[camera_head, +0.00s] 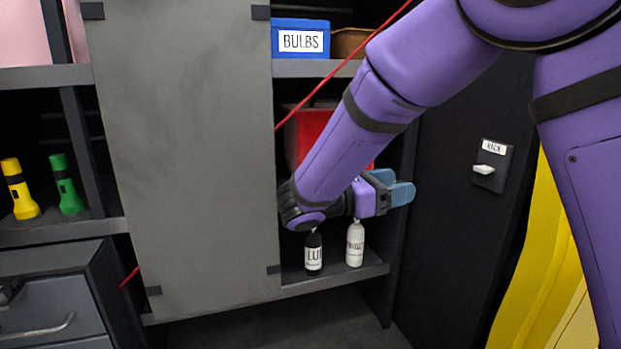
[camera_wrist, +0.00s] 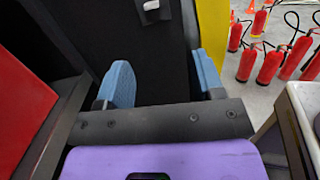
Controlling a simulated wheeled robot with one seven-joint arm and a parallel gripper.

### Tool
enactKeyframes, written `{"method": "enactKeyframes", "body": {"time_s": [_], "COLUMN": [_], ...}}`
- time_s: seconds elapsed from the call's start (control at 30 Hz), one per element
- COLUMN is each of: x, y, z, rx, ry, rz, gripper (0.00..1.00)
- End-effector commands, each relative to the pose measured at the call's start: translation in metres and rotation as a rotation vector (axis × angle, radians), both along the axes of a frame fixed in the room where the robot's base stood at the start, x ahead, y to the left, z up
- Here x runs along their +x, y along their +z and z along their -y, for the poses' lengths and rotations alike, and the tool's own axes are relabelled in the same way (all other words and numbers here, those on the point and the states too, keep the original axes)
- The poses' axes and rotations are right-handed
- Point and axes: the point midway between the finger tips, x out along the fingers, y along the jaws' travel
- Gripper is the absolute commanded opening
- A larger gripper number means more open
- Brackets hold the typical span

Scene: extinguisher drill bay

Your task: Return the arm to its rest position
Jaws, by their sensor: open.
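My purple arm reaches from the upper right into the front of the shelf unit in the head view. My gripper (camera_head: 401,190) has blue fingers and points to the right, just above the lower shelf with the bottles. In the wrist view my gripper (camera_wrist: 164,85) is open, with its two blue fingers wide apart and nothing between them. A dark bottle (camera_head: 313,252) and a white bottle (camera_head: 355,244) stand upright on the lower shelf below my wrist. My forearm partly hides a red box (camera_head: 305,135) behind it.
A grey door panel (camera_head: 190,150) stands left of my arm. A blue BULBS box (camera_head: 300,40) sits on the upper shelf. A dark side panel carries a RACK switch (camera_head: 491,166). Yellow and green flashlights (camera_head: 20,190) stand at left. Red extinguishers (camera_wrist: 270,66) stand on the floor.

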Motion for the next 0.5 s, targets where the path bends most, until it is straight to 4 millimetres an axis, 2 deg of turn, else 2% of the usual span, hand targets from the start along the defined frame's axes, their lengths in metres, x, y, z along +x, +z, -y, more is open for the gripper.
{"method": "enactKeyframes", "body": {"time_s": [0.27,0.5], "x": [-0.016,-0.045], "y": [0.009,0.016], "z": [0.038,0.086], "rx": [0.148,0.369], "ry": [-0.075,-0.189], "rz": [0.033,0.105], "gripper": [0.62,0.62]}}
